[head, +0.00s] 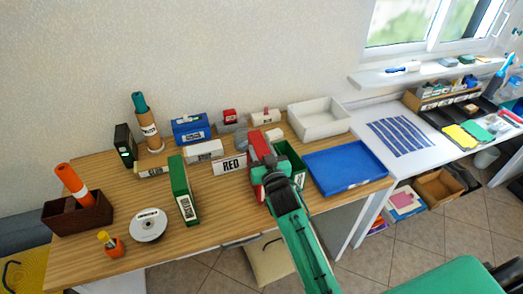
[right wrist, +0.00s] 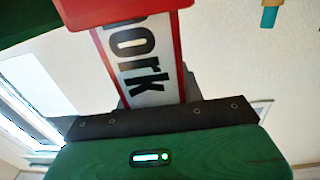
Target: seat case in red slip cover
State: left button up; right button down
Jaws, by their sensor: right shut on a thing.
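My right gripper (head: 272,182) is shut on a red case (head: 256,148), held upright over the middle right of the wooden table. In the right wrist view the red case (right wrist: 178,12) shows a white label with large dark letters ending in "ork". I cannot make out a separate red slip cover; the gripper and case hide part of that spot. My left gripper is not in view.
A green box (head: 291,158) stands close right of my right gripper, and a green case (head: 183,190) stands to the left. A blue tray (head: 345,168) and a white bin (head: 318,121) are at right. A disc stack (head: 148,226) and brown box (head: 78,214) are at left.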

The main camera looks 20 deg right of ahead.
jog(key=shift+f+b, duration=0.35)
jog(key=shift+f, duration=0.2)
jog(key=c, duration=0.8)
grip_release()
jog(key=shift+r, duration=0.1)
jog(key=shift+s+b, duration=1.6)
jog(key=shift+s, duration=5.3)
